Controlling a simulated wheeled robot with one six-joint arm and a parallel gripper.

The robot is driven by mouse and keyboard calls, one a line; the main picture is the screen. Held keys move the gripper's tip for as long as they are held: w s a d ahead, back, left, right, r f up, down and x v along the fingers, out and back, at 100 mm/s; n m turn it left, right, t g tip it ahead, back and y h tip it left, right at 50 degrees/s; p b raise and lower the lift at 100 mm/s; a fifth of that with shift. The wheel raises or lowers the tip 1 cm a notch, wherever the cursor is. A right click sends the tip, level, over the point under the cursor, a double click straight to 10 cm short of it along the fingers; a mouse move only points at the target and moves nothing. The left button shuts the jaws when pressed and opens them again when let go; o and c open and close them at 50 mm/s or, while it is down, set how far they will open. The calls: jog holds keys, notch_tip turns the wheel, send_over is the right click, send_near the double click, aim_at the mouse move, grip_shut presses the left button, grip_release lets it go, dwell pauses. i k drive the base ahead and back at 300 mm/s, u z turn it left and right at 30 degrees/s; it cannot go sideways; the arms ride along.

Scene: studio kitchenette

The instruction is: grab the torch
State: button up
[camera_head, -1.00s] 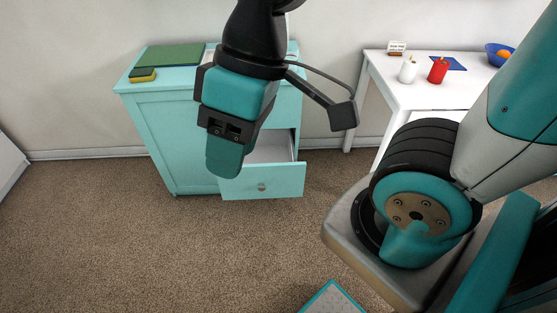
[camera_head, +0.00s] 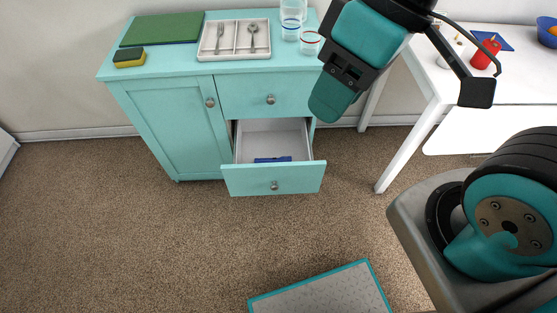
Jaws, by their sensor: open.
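A dark blue object (camera_head: 272,159) lies low inside the open lower drawer (camera_head: 274,180) of the turquoise cabinet. Only part of it shows, and I cannot tell whether it is the torch. No other thing in view is clearly a torch. My gripper (camera_head: 332,100) hangs at the upper right, in front of the gap between the cabinet and the white table. It is open with nothing seen in it, and its fingers overlap in this view. In the picture it is right of and above the open drawer, apart from the blue object.
The cabinet top holds a green board (camera_head: 162,29), a sponge (camera_head: 129,57), a cutlery tray (camera_head: 234,57) and glasses (camera_head: 310,41). The upper drawer (camera_head: 265,94) and the door (camera_head: 175,128) are shut. A white table (camera_head: 450,85) stands right.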

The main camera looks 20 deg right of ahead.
aim_at(288, 158)
jog(key=u, duration=1.55)
jog(key=i, duration=2.1)
jog(key=z, duration=3.25)
